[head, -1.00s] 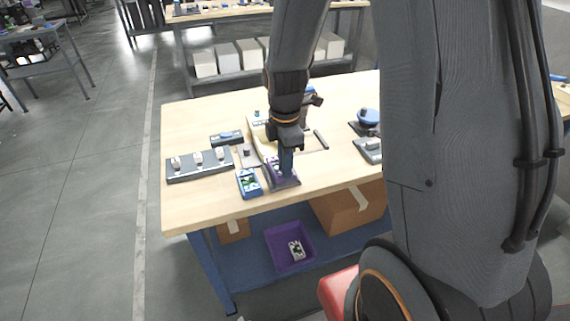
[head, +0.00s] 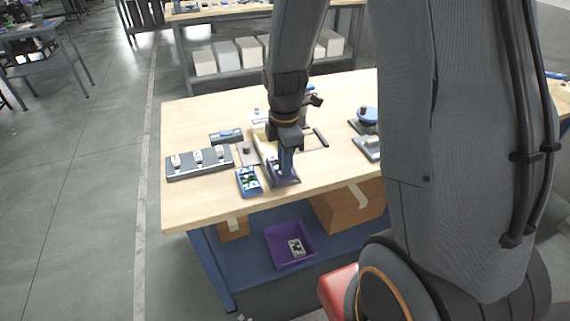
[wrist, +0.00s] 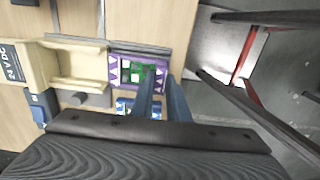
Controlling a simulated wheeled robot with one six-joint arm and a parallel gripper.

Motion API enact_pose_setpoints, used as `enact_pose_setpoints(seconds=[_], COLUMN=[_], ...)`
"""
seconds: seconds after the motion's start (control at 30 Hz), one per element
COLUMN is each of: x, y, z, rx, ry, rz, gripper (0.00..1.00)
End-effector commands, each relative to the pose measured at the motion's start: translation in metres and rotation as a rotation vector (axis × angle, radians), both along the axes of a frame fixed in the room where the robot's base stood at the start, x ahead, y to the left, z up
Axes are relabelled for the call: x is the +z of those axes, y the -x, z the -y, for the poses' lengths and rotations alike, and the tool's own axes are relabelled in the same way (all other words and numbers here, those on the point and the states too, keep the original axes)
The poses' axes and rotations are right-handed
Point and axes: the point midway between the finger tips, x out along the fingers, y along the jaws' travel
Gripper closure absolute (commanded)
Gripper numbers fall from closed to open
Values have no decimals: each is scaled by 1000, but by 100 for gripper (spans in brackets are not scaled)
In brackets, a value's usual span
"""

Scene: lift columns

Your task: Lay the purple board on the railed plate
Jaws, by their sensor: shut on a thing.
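The purple board (wrist: 157,72), with white triangles and a green middle, is between the fingers of my gripper (wrist: 163,95), partly hidden by them. In the head view, the purple board (head: 279,176) is at the table's front edge side, below my gripper (head: 286,168). My gripper points down and is shut on it. I cannot clearly pick out the railed plate; a grey strip (wrist: 140,48) runs along the board's upper side in the wrist view. Whether the board rests on anything is hidden.
A similar blue board (head: 249,182) lies close on the left. A cream tray-like part (wrist: 75,64) is just beyond. A dark strip with several white pieces (head: 199,163) is farther left. Blue-topped items (head: 367,116) stand right. A purple bin (head: 290,246) sits below.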

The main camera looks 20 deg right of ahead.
Motion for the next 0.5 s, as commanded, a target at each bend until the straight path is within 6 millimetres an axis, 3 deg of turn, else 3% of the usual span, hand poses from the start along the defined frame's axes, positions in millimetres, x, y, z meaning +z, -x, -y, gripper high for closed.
enact_pose_setpoints(seconds=[0.5], x=[-3], y=[-1], z=[0], rx=[0], ry=[0], rz=[1], gripper=[100])
